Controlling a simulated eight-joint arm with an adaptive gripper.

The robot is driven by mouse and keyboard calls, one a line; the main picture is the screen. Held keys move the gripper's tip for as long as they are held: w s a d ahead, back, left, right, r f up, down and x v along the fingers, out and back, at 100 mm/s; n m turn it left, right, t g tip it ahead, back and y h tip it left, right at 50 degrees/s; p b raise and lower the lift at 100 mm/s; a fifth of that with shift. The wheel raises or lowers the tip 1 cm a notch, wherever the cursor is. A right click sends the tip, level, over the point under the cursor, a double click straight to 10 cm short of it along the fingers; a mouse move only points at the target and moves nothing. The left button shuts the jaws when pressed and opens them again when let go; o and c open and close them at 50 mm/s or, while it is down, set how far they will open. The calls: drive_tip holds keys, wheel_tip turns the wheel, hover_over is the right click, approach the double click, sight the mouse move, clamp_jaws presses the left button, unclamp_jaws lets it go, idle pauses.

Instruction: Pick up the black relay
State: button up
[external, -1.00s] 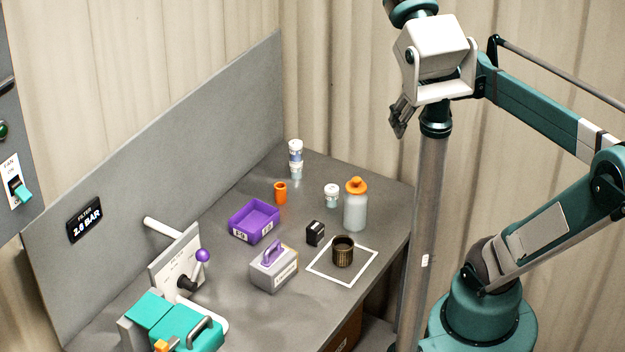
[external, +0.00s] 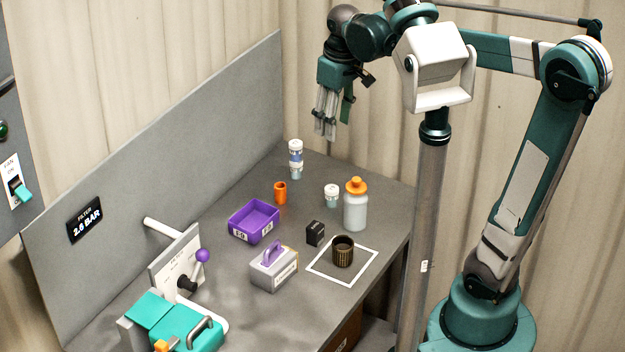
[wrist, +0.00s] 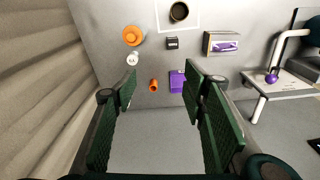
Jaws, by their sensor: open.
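The black relay (external: 315,233) is a small dark block standing on the grey bench, between the purple bin and the dark ribbed cup. In the wrist view the black relay (wrist: 172,43) lies near the top middle, beyond my fingers. My gripper (external: 325,130) hangs above the far end of the bench, fingers pointing down, well above the surface and away from the relay. In the wrist view my gripper (wrist: 160,98) shows two green textured fingers wide apart with nothing between them.
The purple bin (external: 240,232), grey case with purple handle (external: 262,280), dark cup (external: 343,257) in a white square outline and orange-capped bottle (external: 355,213) surround the relay. An orange cup (external: 280,193), small white-lidded jar (external: 331,196) and stacked jars (external: 296,160) stand farther back.

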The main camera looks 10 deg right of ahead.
drive_tip(key=a+n, duration=0.1)
drive_tip(key=a, duration=0.5)
hover_over(315, 225)
drive_tip(key=shift+g, duration=0.4)
wheel_tip(315, 225, down, 28)
drive_tip(key=shift+s+r, duration=0.1)
drive_tip(key=shift+f, duration=0.45)
drive_tip(key=shift+f, duration=0.1)
drive_tip(key=shift+f, duration=1.15)
drive_tip(key=shift+f+b, duration=0.1)
drive_tip(key=shift+b, duration=0.2)
drive_tip(key=shift+f, duration=2.5)
drive_tip(key=c, duration=1)
